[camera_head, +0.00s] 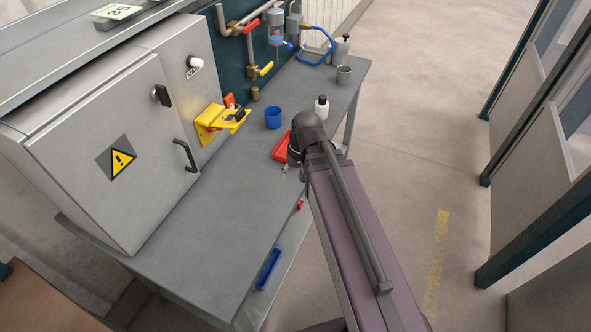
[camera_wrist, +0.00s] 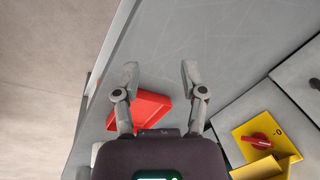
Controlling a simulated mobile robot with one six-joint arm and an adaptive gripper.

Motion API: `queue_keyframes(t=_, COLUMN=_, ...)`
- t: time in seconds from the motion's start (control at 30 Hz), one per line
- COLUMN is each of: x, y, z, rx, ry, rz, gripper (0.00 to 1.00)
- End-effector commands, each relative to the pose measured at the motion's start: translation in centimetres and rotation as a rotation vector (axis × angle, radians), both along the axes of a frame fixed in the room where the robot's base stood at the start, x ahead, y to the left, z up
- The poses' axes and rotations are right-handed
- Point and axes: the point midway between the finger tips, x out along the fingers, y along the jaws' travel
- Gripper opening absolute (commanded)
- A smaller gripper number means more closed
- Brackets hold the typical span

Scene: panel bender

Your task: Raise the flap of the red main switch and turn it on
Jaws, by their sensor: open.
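The yellow main switch housing (camera_head: 209,126) is on the side of the grey cabinet. A yellow flap (camera_head: 235,121) sticks out from it, with a dark piece on top. In the wrist view the red switch (camera_wrist: 259,141) sits on a yellow plate at the lower right, beside a "0" mark, and the flap (camera_wrist: 268,168) is cut by the frame edge. My gripper (camera_wrist: 160,72) is open and empty above the table, apart from the switch. In the head view my arm mostly hides it.
A red tray (camera_wrist: 151,108) lies on the grey table (camera_head: 226,210) below my gripper. The cabinet handle (camera_head: 186,156) juts out. A blue tray (camera_head: 268,269) lies near the front edge.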

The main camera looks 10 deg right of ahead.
Motion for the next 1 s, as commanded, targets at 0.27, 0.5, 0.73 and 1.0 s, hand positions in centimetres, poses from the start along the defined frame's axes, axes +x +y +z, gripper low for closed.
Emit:
queue_keyframes(t=0.27, x=-0.6, y=-0.6, z=0.4, rx=-0.043, ry=0.004, rz=0.004, gripper=0.54)
queue_keyframes(t=0.5, x=-0.6, y=-0.6, z=0.3, rx=-0.043, ry=0.005, rz=0.004, gripper=0.54)
queue_keyframes(t=0.73, x=-0.2, y=-0.1, z=0.0, rx=-0.018, ry=-0.010, rz=0.019, gripper=0.00)
queue_keyframes(t=1.0, x=2.0, y=3.0, z=-1.6, rx=0.139, ry=-0.116, rz=0.103, gripper=0.00)
